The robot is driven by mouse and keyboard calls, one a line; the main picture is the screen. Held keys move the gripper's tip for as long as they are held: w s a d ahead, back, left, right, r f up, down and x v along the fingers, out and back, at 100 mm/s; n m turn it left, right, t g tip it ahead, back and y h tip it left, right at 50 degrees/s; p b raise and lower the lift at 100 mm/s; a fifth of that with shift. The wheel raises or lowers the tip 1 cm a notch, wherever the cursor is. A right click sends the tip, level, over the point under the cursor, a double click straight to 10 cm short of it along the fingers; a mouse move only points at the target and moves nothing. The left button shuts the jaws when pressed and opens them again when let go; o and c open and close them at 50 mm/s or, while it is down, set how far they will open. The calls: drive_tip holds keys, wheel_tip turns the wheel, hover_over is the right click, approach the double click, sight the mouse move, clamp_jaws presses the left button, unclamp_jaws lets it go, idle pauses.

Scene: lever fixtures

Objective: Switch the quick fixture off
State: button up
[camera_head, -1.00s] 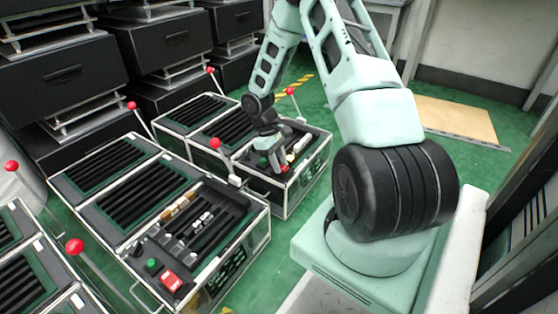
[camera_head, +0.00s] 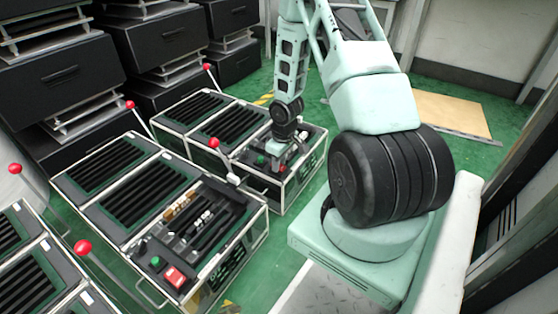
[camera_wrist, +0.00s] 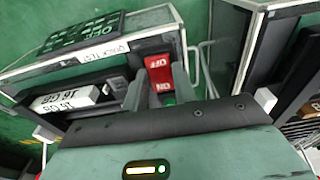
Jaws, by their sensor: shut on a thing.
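The quick fixture (camera_head: 308,172) is the black, silver-edged box at the back right in the head view. Its label reads "QUICK TEST" (camera_wrist: 103,51) in the wrist view. A red switch (camera_wrist: 158,70) marked OFF and ON shows upside down beside the label, with a bit of green button (camera_wrist: 169,100) just below. My gripper (camera_wrist: 160,82) has its two grey fingers on either side of the red switch, shut on it.
Another fixture (camera_head: 60,255) is at the left edge. Black drawer units (camera_head: 60,80) line the back.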

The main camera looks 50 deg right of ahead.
sight(284, 169)
drive_tip(key=o, duration=1)
wheel_tip(284, 169, up, 17)
drive_tip(key=s+p, duration=0.1)
drive_tip(key=p, duration=0.9)
drive_tip(key=shift+s+r+p, duration=0.2)
drive_tip(key=shift+s+p, duration=0.1)
drive_tip(key=shift+s, duration=0.1)
